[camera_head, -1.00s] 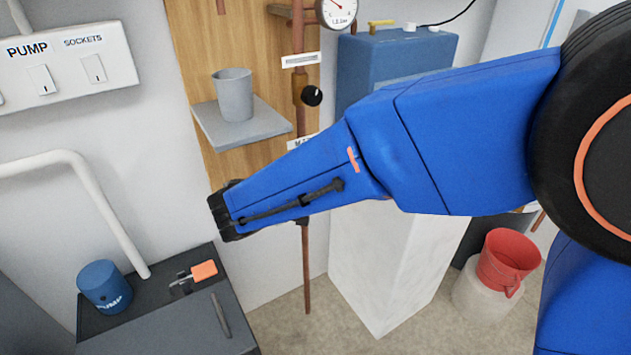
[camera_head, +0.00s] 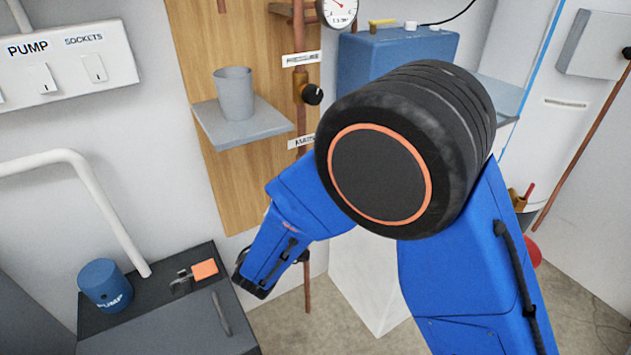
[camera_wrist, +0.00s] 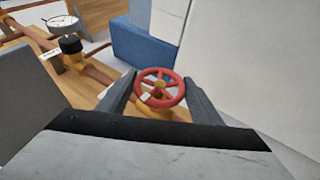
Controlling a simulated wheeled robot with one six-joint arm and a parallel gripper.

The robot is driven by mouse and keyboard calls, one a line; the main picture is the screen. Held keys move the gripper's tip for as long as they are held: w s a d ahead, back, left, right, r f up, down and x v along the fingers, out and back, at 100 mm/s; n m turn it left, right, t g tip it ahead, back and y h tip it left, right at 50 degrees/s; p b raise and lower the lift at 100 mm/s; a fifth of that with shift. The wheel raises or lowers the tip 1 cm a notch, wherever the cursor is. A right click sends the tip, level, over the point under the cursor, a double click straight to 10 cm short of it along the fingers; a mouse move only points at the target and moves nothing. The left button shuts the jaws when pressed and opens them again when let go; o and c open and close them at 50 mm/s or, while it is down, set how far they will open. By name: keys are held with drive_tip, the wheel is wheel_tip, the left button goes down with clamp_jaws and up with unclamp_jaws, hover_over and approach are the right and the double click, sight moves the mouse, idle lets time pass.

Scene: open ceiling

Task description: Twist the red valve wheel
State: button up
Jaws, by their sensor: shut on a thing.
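The red valve wheel (camera_wrist: 158,90) shows in the wrist view, a round spoked ring on a brass valve body (camera_wrist: 155,105) in a copper pipe. My gripper (camera_wrist: 160,82) has one finger on the left and one on the right of the wheel, shut on its rim. The fingertips reach the wheel's sides. In the head view the wheel is hidden behind my arm, and only the dark end of my wrist (camera_head: 250,286) shows, low in front of the pipe line.
A pressure gauge (camera_head: 338,10) and a black-knobbed valve (camera_head: 311,94) sit on the pipe above. A grey cup (camera_head: 234,93) stands on a small shelf (camera_head: 245,130). A dark bench with a blue PUMP can (camera_head: 105,285) is at lower left. A blue box (camera_head: 395,65) is behind.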

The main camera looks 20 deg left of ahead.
drive_tip(key=shift+n+t, duration=0.4)
drive_tip(key=shift+t, duration=0.2)
drive_tip(key=o, duration=1.1)
drive_tip(key=shift+d, duration=0.1)
drive_tip(key=shift+c, duration=0.2)
drive_tip(key=shift+o, duration=0.2)
wheel_tip(320, 180, up, 10)
drive_tip(key=shift+d, duration=0.2)
drive_tip(key=shift+s+a+r, duration=0.25)
drive_tip(key=shift+a, duration=0.1)
drive_tip(key=shift+c, duration=0.2)
drive_tip(key=shift+f, duration=0.1)
